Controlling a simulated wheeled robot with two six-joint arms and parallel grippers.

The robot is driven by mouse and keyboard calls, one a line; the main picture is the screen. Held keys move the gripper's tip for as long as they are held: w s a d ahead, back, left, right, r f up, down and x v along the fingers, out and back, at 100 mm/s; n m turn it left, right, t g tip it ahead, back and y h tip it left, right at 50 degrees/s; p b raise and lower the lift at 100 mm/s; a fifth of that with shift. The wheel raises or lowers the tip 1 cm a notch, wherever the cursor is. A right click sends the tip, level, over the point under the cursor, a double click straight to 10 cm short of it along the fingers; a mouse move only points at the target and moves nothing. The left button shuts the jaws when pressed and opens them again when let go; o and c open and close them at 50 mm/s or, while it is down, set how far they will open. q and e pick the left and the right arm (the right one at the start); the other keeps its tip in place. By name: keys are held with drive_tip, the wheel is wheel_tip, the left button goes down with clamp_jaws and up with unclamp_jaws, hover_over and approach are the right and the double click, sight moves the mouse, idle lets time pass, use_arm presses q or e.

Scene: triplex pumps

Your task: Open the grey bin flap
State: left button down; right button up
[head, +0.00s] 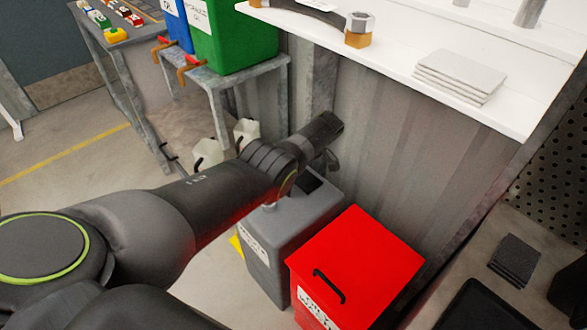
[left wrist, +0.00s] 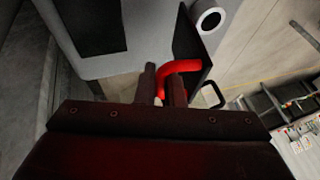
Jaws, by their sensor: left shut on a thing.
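The grey bin (head: 305,232) stands on the floor left of a red bin, with a dark rectangle (head: 309,180) on its top. In the left wrist view the bin's grey top (left wrist: 150,25) shows the dark rectangle (left wrist: 95,25) beside a black plate (left wrist: 188,42) that stands up from it. A curved red handle (left wrist: 185,66) runs from the plate. My left gripper (left wrist: 165,85) is shut on the red handle. In the head view my left arm hides the gripper and the handle. My right gripper is not in view.
The red bin (head: 355,255) with a black handle stands close on the right. A white shelf (head: 400,55) overhangs behind. White jugs (head: 208,152) stand on the floor behind my left arm. A green drum (head: 235,40) sits on a metal stand. The floor at left is clear.

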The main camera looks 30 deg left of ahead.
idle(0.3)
use_arm(q)
drive_tip(key=c, duration=1.8)
unclamp_jaws()
drive_tip(key=shift+d+r+p, duration=0.15)
drive_tip(key=shift+r+p, duration=0.15)
drive_tip(key=shift+r, duration=0.15)
drive_tip(key=p+v, duration=0.2)
drive_tip(key=v, duration=1.4)
drive_tip(key=shift+r, duration=0.2)
drive_tip(key=shift+f, duration=0.1)
